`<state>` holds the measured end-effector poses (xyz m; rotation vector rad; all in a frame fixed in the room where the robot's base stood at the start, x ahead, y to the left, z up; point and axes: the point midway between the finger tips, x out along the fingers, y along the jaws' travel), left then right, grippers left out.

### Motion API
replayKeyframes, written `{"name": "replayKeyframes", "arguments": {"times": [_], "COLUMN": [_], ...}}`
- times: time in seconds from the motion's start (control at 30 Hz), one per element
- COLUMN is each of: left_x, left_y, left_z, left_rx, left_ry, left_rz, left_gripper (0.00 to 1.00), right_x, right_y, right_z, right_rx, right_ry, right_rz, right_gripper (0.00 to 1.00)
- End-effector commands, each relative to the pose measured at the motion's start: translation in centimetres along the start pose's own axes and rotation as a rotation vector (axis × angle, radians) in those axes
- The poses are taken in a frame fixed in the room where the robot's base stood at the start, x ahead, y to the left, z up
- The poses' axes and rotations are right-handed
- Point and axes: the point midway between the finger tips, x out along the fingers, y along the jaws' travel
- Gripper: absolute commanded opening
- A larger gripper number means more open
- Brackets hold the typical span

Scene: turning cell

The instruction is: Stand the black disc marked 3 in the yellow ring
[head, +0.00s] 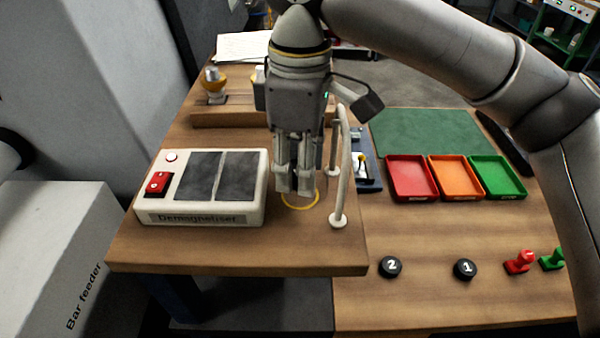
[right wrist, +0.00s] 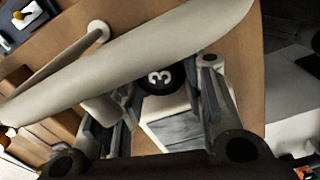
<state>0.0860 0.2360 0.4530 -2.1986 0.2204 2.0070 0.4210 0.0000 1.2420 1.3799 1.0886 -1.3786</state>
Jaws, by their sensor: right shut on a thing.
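The black disc marked 3 (right wrist: 162,78) shows in the right wrist view between the fingers of my right gripper (head: 294,186). The gripper is shut on it. In the head view the fingers point down and hide the disc. The yellow ring (head: 300,208) is on the wooden table, directly below and behind the fingertips in the head view, partly covered by them. I cannot tell whether the disc touches the table. My left gripper is not in view.
A white rail (head: 342,180) stands close right of the gripper and crosses the right wrist view. The demagnetiser (head: 250,210) is close on the left. Discs 2 (head: 390,267) and 1 (head: 465,269) lie at the front right. Red (head: 411,198), orange and green trays stand further back.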

Motion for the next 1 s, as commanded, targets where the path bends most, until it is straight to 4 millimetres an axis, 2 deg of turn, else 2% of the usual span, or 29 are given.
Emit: {"name": "replayKeyframes", "arguments": {"times": [0.1,0.2,0.53,0.57,0.7,0.73,1.0], "left_x": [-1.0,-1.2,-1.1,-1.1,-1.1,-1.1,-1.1], "left_y": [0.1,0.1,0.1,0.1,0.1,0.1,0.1], "left_z": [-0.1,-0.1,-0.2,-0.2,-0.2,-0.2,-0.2], "left_rx": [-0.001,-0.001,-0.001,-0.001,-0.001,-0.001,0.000], "left_ry": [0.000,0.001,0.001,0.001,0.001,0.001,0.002], "left_rz": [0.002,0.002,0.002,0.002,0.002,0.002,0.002], "left_gripper": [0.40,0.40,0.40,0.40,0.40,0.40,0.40], "right_x": [1.7,2.6,3.0,3.1,3.1,3.1,3.1], "right_y": [-0.1,-0.1,-0.2,-0.2,-0.1,-0.1,-0.1], "right_z": [0.1,0.0,0.0,0.0,0.0,0.0,0.0], "right_rx": [-0.001,-0.001,-0.002,-0.001,-0.001,-0.001,-0.001], "right_ry": [-0.001,0.001,0.001,0.000,0.000,0.000,0.000], "right_rz": [-0.003,-0.001,-0.002,-0.002,-0.001,-0.001,-0.001], "right_gripper": [0.02,0.02,0.02,0.39,0.56,0.59,0.59]}}
